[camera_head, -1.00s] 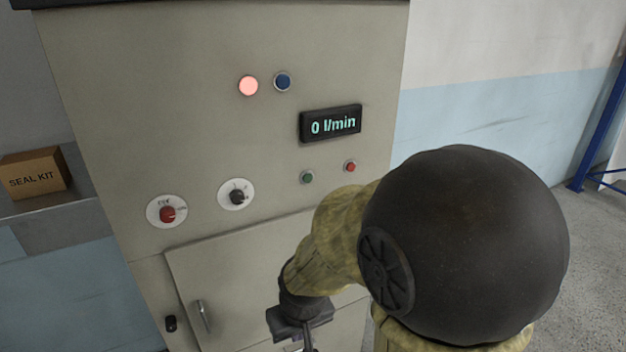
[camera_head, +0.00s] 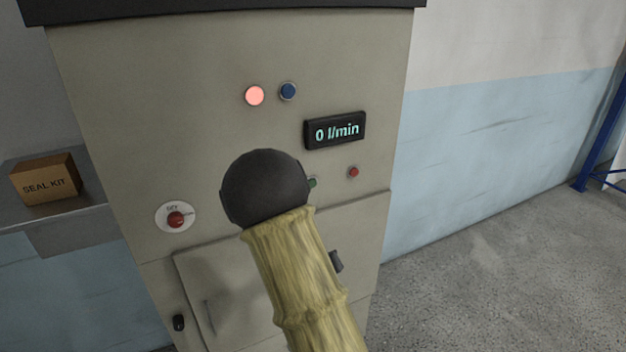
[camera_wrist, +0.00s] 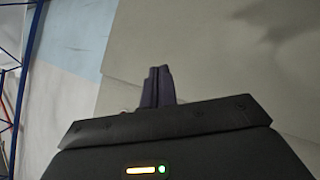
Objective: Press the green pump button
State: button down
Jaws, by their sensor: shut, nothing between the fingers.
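The green button (camera_head: 313,182) is a small round button on the front of the grey cabinet (camera_head: 200,120), below the flow display. My arm's dark joint partly covers its left side in the head view. My gripper is mostly hidden behind my arm in the head view; only a small dark part shows to the right of the arm, below the buttons. In the wrist view my gripper (camera_wrist: 158,72) has its fingers together and empty, in front of a pale panel. The green button cannot be made out there.
A red button (camera_head: 353,172) sits right of the green one, under the display (camera_head: 335,131) reading 0 l/min. A SEAL KIT box (camera_head: 45,180) stands left.

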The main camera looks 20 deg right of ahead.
jog(key=w+d+r+n+t+h+p, duration=0.1)
jog(key=d+r+n+t+h, duration=0.1)
jog(key=r, duration=0.4)
jog(key=w+d+r+n+t+h+p, duration=0.1)
jog(key=w+r+n+t+h, duration=0.1)
jog(key=r+n+t+h, duration=0.3)
jog(key=shift+d+r+n+t+p, duration=0.35)
jog(key=shift+r+t, duration=0.4)
jog(key=shift+t, duration=0.35)
jog(key=shift+w, duration=0.1)
jog(key=w, duration=0.8)
jog(key=shift+w+a, duration=0.15)
jog(key=shift+w, duration=0.25)
dwell(0.4)
jog(key=shift+w, duration=0.4)
